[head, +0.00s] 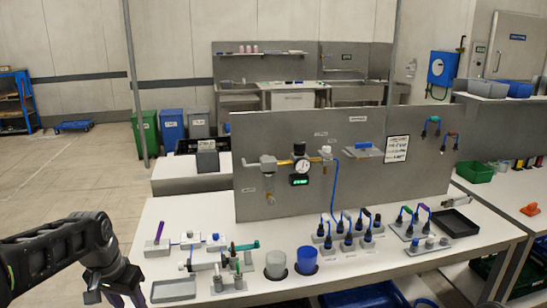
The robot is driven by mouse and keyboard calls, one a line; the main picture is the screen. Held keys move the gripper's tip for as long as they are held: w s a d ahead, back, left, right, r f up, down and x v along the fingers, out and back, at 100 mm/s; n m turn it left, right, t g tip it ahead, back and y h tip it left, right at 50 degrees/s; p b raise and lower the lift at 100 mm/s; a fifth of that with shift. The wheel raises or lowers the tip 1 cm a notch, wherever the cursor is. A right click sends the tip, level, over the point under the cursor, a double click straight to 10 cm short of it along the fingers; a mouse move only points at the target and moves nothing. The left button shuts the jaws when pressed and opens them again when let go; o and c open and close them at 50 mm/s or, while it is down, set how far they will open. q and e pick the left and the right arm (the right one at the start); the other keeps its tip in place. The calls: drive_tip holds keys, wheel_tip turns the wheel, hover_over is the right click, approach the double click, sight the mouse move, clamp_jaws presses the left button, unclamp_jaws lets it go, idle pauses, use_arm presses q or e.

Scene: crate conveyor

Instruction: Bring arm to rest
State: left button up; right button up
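My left arm (45,255) comes in from the left edge, dark grey and bent downward at the wrist. My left gripper (115,291) hangs at the lower left, in front of the left end of the white workbench (200,235). Its fingertips run into the bottom edge of the picture, so I cannot tell how far apart they are. No object is clearly seen in it. My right arm and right gripper are not in view.
A grey tray (173,290) lies close right of my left gripper. Small fixtures, two cups (276,264) and several blue-capped parts stand along the bench. A grey upright panel (340,165) stands behind them. Open floor (60,180) lies left of the bench.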

use_arm(q)
drive_tip(key=w+d+f+t+h, duration=0.1)
drive_tip(key=w+d+f+t, duration=0.1)
drive_tip(key=w+d+f, duration=0.4)
drive_tip(key=s+d+f+n+h, duration=0.2)
drive_tip(key=s+d+f, duration=0.2)
drive_tip(key=d+f, duration=0.9)
drive_tip(key=s+d+f+g, duration=0.1)
drive_tip(key=s+d+f, duration=0.2)
drive_tip(key=s+f, duration=0.2)
drive_tip(key=s+d+f+g, duration=0.1)
drive_tip(key=s+d+f, duration=0.3)
drive_tip(key=s, duration=0.7)
drive_tip(key=s+d+f+g+h, duration=0.1)
drive_tip(key=s+d+f, duration=0.3)
drive_tip(key=s+f, duration=0.3)
drive_tip(key=shift+s+d+f+g, duration=0.2)
drive_tip(key=shift+s+g, duration=0.1)
drive_tip(key=shift+s, duration=0.4)
